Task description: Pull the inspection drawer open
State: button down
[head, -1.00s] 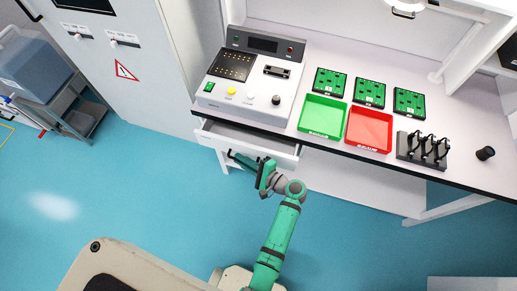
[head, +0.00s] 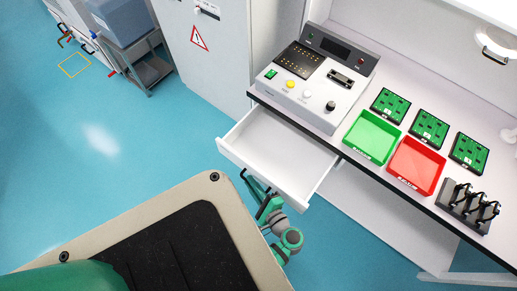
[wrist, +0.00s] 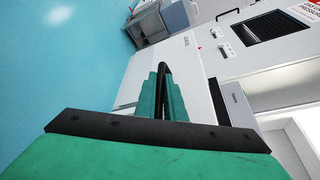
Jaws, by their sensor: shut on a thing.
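The white inspection drawer (head: 277,150) stands well out from under the worktop in the head view, and its inside looks empty. My gripper (head: 260,192) is at the drawer's front, low on its outer side and partly hidden by the front panel and my own body. In the wrist view my green fingers (wrist: 160,102) are shut on the dark curved drawer handle (wrist: 166,74). The drawer's white front (wrist: 193,85) shows just beyond the fingers.
The tester console (head: 318,88) sits on the worktop above the drawer. A green tray (head: 372,138), a red tray (head: 416,166) and green circuit boards (head: 428,130) lie to its right. A white cabinet (head: 215,62) stands at the left. Blue floor (head: 130,165) is clear at left.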

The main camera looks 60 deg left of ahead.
jog(key=shift+f, duration=0.1)
jog(key=c, duration=2.1)
grip_release()
jog(key=shift+d, duration=0.1)
jog(key=v, duration=1)
jog(key=shift+d, duration=0.3)
jog(key=shift+s, duration=0.1)
